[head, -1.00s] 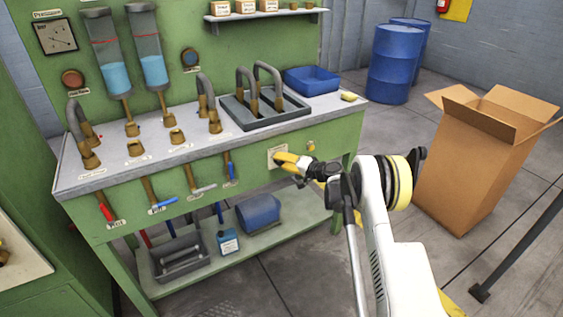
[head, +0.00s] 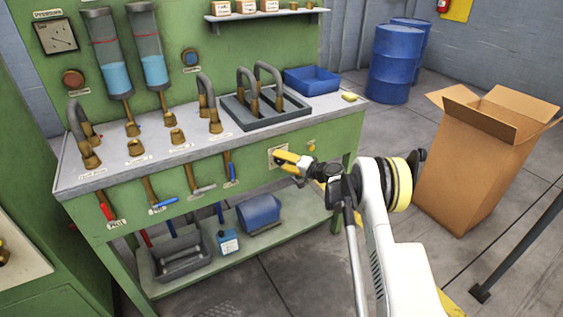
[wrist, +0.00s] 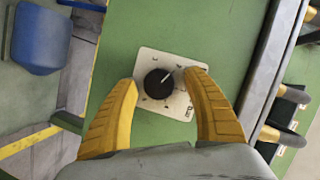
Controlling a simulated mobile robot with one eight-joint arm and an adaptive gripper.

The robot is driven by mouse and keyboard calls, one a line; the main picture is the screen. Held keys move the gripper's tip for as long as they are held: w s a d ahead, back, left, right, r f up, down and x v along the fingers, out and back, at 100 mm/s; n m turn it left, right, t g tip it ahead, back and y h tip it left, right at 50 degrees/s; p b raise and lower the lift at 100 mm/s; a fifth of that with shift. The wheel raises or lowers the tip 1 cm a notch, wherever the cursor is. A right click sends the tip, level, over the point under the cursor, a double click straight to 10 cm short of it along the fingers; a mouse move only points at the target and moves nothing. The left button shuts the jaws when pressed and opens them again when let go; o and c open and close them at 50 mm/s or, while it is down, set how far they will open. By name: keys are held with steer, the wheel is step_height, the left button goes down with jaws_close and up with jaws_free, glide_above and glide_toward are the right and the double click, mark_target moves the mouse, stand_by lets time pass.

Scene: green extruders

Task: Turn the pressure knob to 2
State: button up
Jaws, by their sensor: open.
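The pressure knob (wrist: 159,83) is a round black dial with a white pointer line. It sits on a pale square plate (wrist: 146,58) on the green bench front. In the wrist view its pointer slants toward the upper right; the plate's marks are too small to read. My gripper (wrist: 160,82) is open, with its yellow fingers on either side of the knob and apart from it. In the head view my gripper (head: 283,159) is in front of the plate (head: 273,155) and hides the knob.
The grey worktop (head: 130,165) juts out above the knob panel. Several valve levers, such as one with a blue handle (head: 163,205), hang left of my gripper. A cardboard box (head: 470,175) stands on the floor at right.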

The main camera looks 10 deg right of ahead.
steer(key=shift+d, duration=0.1)
steer(key=v, duration=1.2)
